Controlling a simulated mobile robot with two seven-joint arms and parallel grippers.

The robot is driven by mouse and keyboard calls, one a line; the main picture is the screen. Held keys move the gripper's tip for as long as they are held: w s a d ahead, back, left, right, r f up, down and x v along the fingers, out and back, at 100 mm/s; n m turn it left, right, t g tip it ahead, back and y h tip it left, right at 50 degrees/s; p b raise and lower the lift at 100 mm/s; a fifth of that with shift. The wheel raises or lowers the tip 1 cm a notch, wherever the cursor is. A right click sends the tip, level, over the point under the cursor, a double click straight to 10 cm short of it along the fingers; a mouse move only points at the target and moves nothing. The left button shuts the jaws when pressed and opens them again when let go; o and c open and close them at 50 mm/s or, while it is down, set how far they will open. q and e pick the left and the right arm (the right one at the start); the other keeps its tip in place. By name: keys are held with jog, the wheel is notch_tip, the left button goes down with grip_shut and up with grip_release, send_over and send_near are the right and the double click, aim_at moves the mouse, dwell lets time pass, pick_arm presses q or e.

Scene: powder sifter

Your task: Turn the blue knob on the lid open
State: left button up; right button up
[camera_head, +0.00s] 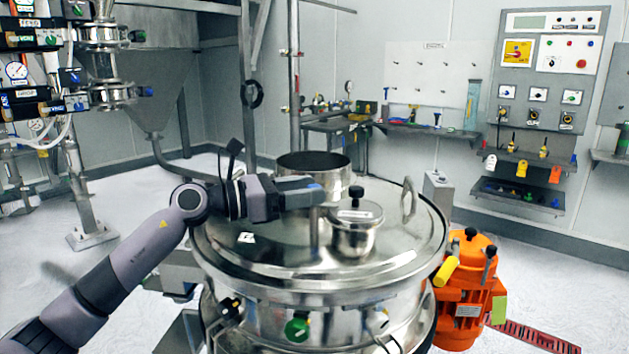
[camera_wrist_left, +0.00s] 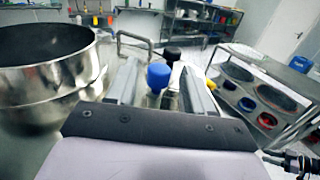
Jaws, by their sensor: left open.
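The large round steel lid (camera_head: 275,257) covers the sifter in the head view. The blue knob (camera_wrist_left: 158,76) shows in the left wrist view, standing up between my two fingers. In the head view only a small bit of blue shows at the fingertips, and the rest of the knob is hidden by the gripper. My left gripper (camera_head: 302,194) is open and level above the lid, with its fingers on either side of the knob. I cannot tell whether either finger touches it. My right gripper is not in view.
A small capped pot with a black knob (camera_head: 356,191) stands on the lid just right of my fingers. An open steel cylinder (camera_head: 318,164) rises behind them. A loop handle (camera_head: 408,199) stands at the lid's right. An orange motor (camera_head: 469,285) sits beside the sifter.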

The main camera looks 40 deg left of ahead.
pick_arm(q)
jog(key=shift+p+x, duration=0.3)
jog(key=shift+x, duration=0.8)
jog(key=c, duration=0.9)
jog(key=m+h+b, duration=0.1)
jog(key=g+h+b, duration=0.1)
jog(key=b, duration=0.1)
jog(key=shift+a+f+m+g, duration=0.1)
jog(key=shift+f+m+g, duration=0.1)
jog(key=shift+m+g, duration=0.15)
jog(key=shift+c, duration=0.2)
jog(key=shift+r+m+g+h+b, duration=0.1)
jog(key=shift+m+g+h+b, duration=0.75)
jog(key=shift+g, duration=0.1)
jog(key=m+g+h, duration=0.1)
jog(key=m+g, duration=0.1)
jog(key=shift+r+g+h, duration=0.2)
jog(key=shift+g+h, duration=0.15)
jog(key=shift+g, duration=0.05)
jog(key=shift+m+g+h, duration=0.8)
jog(key=shift+m+g, duration=0.7)
jog(key=shift+g, duration=0.7)
jog(key=shift+f+m+g, duration=0.1)
jog(key=shift+m+g, duration=1)
jog(key=shift+g, duration=0.6)
